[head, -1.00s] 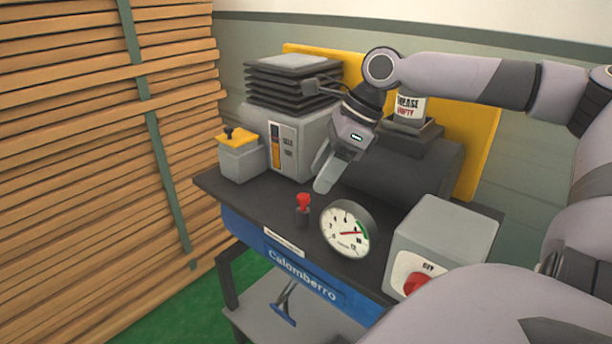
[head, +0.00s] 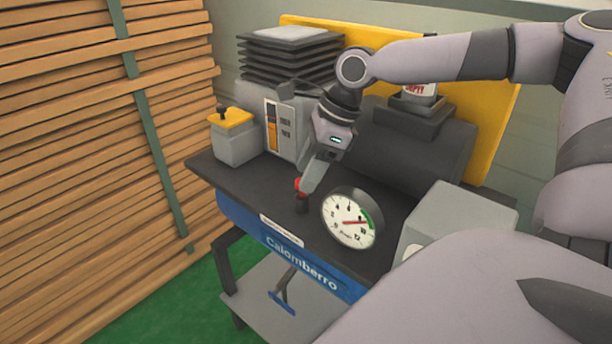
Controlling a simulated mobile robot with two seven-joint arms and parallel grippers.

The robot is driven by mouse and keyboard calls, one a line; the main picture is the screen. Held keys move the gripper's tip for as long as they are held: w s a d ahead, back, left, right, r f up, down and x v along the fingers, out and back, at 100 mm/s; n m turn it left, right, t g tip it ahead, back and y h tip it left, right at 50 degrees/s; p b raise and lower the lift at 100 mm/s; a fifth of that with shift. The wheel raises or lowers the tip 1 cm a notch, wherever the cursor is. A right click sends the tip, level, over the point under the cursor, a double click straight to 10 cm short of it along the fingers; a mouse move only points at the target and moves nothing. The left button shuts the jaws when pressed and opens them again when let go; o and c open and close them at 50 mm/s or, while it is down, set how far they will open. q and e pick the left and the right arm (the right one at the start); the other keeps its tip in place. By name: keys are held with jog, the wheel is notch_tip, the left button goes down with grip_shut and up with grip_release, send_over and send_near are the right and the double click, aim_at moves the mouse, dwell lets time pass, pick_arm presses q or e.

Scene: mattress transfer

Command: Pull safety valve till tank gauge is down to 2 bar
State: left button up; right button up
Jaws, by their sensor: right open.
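The safety valve (head: 302,204) is a small dark post with a red knob, upright on the dark bench top. My right gripper (head: 307,186) is open, pointing down, with its fingertips at the red knob. A finger partly covers the knob, and I cannot tell whether it touches. The round white tank gauge (head: 348,226) stands right of the valve. The dark tank (head: 425,150) lies behind the gauge. My left gripper is not in view.
A grey control box (head: 455,215) stands right of the gauge, partly hidden by my arm. A grey compressor unit with dark fins (head: 290,55) and a small yellow-topped box (head: 232,120) stand behind left. Stacked wooden planks (head: 80,180) fill the left side.

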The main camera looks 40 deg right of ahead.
jog(key=shift+x, duration=0.75)
